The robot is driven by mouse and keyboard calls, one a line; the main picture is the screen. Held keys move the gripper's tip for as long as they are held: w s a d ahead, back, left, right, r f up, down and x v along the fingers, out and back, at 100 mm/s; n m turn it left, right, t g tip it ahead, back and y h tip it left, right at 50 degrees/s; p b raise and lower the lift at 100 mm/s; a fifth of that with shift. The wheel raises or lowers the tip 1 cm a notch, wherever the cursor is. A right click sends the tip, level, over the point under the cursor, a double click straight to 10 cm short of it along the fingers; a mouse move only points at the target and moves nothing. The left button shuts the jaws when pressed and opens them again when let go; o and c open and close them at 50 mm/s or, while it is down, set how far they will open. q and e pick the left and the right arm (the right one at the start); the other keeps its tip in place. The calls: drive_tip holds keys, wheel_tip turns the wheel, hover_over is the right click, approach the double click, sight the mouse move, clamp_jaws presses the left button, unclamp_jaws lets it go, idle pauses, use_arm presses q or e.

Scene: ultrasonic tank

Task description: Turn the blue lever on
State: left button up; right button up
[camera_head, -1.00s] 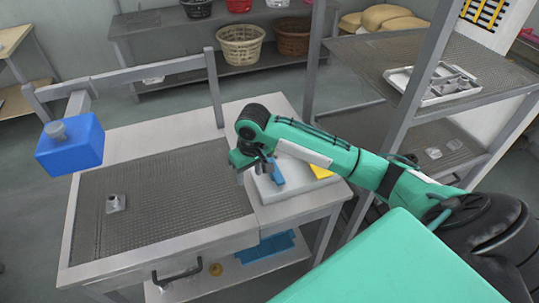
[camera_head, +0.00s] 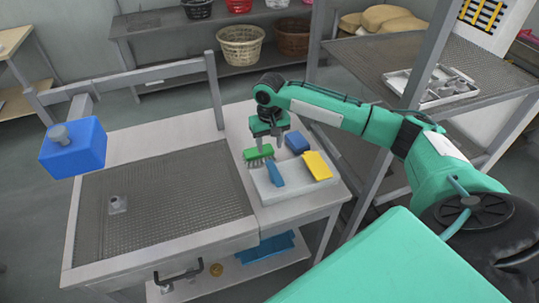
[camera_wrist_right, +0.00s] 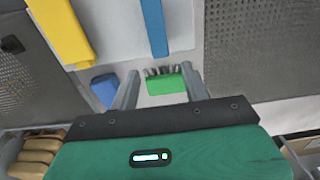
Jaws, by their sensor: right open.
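I cannot tell whether this is the blue lever. A narrow blue piece (camera_head: 275,174) rests on a pale tray (camera_head: 268,192) at the right end of the bench; it also shows in the wrist view (camera_wrist_right: 153,25). My right gripper (camera_head: 270,140) is open and empty above the back of the tray. A green brush (camera_head: 258,153) shows below it, between the fingers in the wrist view (camera_wrist_right: 167,84). My left gripper is out of view.
A yellow piece (camera_head: 317,166) and a blue block (camera_head: 297,143) are also at the tray. A shelf post (camera_head: 425,60) stands close to my right arm.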

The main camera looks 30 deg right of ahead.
sight(270, 162)
wheel_tip(270, 162, down, 7)
drive_tip(key=shift+r+p, duration=0.2)
drive_tip(key=shift+p, duration=0.3)
drive_tip(key=c, duration=1)
